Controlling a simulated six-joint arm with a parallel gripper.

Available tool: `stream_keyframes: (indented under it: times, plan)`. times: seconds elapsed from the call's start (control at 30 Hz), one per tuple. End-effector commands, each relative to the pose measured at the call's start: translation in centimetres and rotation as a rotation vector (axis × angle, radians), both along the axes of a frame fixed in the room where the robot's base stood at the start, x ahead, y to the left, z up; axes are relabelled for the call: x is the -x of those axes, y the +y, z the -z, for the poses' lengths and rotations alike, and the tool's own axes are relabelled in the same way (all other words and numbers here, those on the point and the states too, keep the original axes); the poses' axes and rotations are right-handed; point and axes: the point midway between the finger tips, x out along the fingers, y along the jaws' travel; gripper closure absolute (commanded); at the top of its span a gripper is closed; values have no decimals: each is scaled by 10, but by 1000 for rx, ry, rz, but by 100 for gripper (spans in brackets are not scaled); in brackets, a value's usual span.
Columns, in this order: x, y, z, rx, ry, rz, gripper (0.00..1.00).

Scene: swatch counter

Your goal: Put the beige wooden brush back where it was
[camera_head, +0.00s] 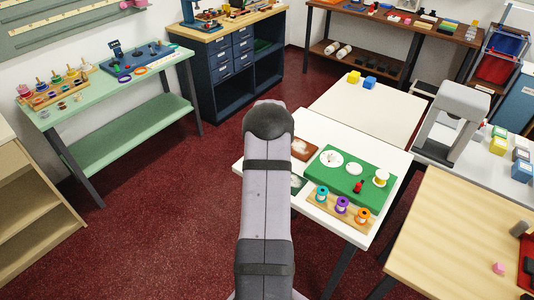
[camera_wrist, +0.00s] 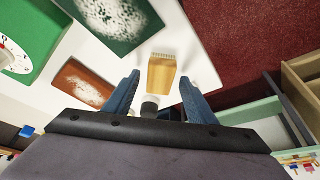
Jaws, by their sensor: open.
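The beige wooden brush (camera_wrist: 161,73) shows in the wrist view over the white table top, near the table's edge, with its bristles pointing to the top of the picture. Its dark grey handle end (camera_wrist: 150,104) points toward my gripper. My gripper (camera_wrist: 160,92) is open, with one blue finger on either side of the brush and a visible gap on both sides. In the head view my own arm hides the brush and my gripper.
A green board with white powder (camera_wrist: 113,18) and a brown board with white powder (camera_wrist: 82,83) lie beside the brush. A green mat (camera_head: 336,188) holds white discs and a small red item. A spool rack (camera_head: 338,214) stands in front. Dark red floor lies beyond the table edge.

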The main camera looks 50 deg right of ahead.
Motion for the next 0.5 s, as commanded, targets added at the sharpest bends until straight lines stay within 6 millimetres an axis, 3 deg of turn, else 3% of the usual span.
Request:
stream_keyframes:
  times: [0.27,0.5]
  plan:
    - [7,7,-26,3,-2,0,49]
    - [18,17,-62,4,-3,1,49]
